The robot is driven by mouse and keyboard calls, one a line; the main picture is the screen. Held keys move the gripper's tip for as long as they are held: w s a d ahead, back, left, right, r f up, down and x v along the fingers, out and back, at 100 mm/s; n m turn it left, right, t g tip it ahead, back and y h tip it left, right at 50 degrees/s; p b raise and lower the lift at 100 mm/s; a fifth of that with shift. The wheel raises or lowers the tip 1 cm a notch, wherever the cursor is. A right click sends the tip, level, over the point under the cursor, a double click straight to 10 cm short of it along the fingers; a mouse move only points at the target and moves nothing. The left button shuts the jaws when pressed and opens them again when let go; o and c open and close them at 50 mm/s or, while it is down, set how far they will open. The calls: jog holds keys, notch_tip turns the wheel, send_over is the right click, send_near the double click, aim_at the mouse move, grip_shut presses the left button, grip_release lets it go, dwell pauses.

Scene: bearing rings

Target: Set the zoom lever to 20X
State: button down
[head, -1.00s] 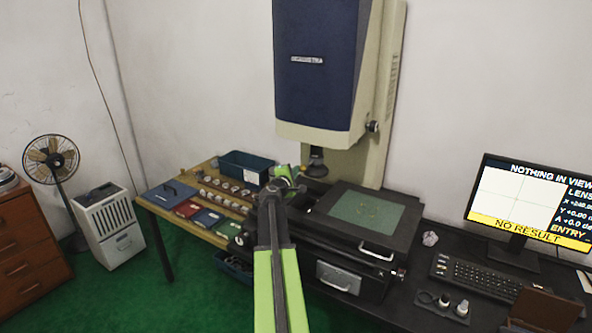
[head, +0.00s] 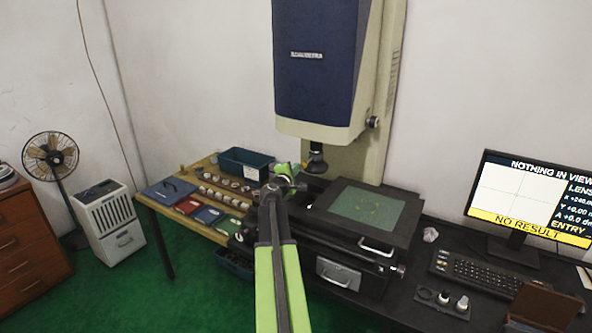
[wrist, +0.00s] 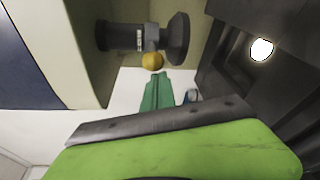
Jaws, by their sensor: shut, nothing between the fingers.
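The zoom lens (head: 316,160) hangs under the blue and cream measuring head. In the wrist view the dark lens barrel (wrist: 126,37) lies sideways, with a wide ring at its right end. A yellow ball knob, the zoom lever's end (wrist: 153,61), sticks out from the barrel. My gripper (wrist: 156,76) is shut and empty, its green fingertips just below the knob in that picture. I cannot tell whether they touch it. In the head view my gripper (head: 301,170) is close to the left of the lens. The lever's scale marks are too small to read.
The stage with its green glass plate (head: 368,205) is right of my arm. A teal bin (head: 246,160) and rows of rings (head: 222,198) stand on the wooden table at left. The monitor (head: 530,200) reads "NO RESULT". A keyboard (head: 485,278) lies before it.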

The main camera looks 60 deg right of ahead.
jog(key=f+v, duration=0.1)
jog(key=v, duration=0.8)
jog(key=shift+w+a, duration=0.2)
jog(key=shift+a, duration=0.1)
